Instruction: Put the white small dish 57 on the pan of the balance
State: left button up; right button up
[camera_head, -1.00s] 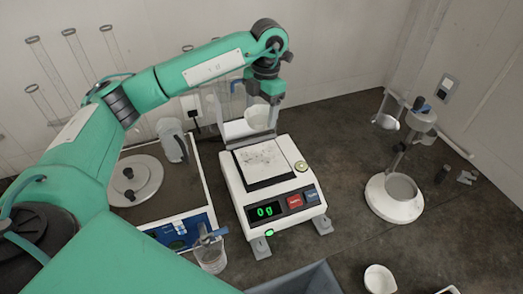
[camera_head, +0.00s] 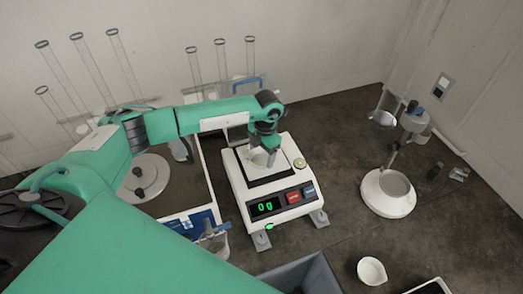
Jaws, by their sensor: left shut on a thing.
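My left gripper (camera_head: 264,146) points down over the balance (camera_head: 272,200) and is shut on a small white dish (camera_head: 261,158). The dish is partly hidden by the fingers and sits over the middle of the pan (camera_head: 279,172). I cannot tell whether its bottom touches the pan. The number on the dish cannot be read. The balance display (camera_head: 265,207) shows 0 g in green. My right gripper is not in view.
Another white bowl (camera_head: 371,271) stands at the front right. A white-based stand (camera_head: 388,194) is on the right. A glass beaker (camera_head: 215,241) and grey bin (camera_head: 300,276) lie in front of the balance. Glass tubes (camera_head: 120,62) stand behind.

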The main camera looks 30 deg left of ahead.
pick_arm(q)
jog(key=shift+f, duration=0.1)
jog(key=shift+f, duration=0.15)
jog(key=o, duration=1)
